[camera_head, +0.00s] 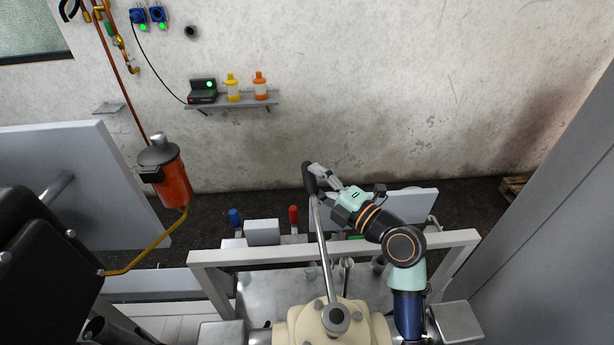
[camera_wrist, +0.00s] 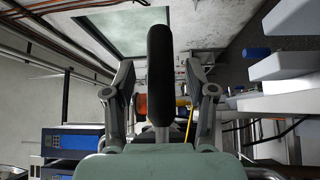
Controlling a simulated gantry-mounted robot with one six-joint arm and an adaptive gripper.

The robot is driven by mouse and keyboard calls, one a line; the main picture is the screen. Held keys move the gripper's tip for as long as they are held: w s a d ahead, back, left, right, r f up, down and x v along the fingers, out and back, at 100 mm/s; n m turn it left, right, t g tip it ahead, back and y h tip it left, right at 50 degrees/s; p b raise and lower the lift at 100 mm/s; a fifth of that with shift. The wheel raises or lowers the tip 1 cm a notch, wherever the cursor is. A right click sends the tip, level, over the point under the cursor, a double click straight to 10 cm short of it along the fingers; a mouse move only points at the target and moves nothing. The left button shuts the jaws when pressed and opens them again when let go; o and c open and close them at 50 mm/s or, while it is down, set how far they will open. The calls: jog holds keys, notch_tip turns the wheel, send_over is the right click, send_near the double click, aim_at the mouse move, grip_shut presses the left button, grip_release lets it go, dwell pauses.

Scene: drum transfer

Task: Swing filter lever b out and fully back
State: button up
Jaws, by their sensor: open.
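A long metal lever (camera_head: 323,250) rises from a cream valve-like housing (camera_head: 310,325) at the bottom centre of the head view. No label is readable on it. Its black grip (camera_head: 309,180) is at the upper end, and the lever leans slightly left in the picture. My gripper (camera_head: 322,184) is at this grip, on its right side. In the wrist view the black grip (camera_wrist: 160,70) stands upright between my two spread fingers, with visible gaps on both sides. The fingers are open and not closed on it.
A grey frame (camera_head: 225,256) surrounds the housing. Behind it are a red handle (camera_head: 293,215), a blue handle (camera_head: 235,217) and a light grey box (camera_head: 262,232). An orange canister (camera_head: 172,183) stands left. A grey panel (camera_head: 560,220) is at right.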

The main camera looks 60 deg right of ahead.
jog(key=shift+x, duration=1.2)
grip_shut()
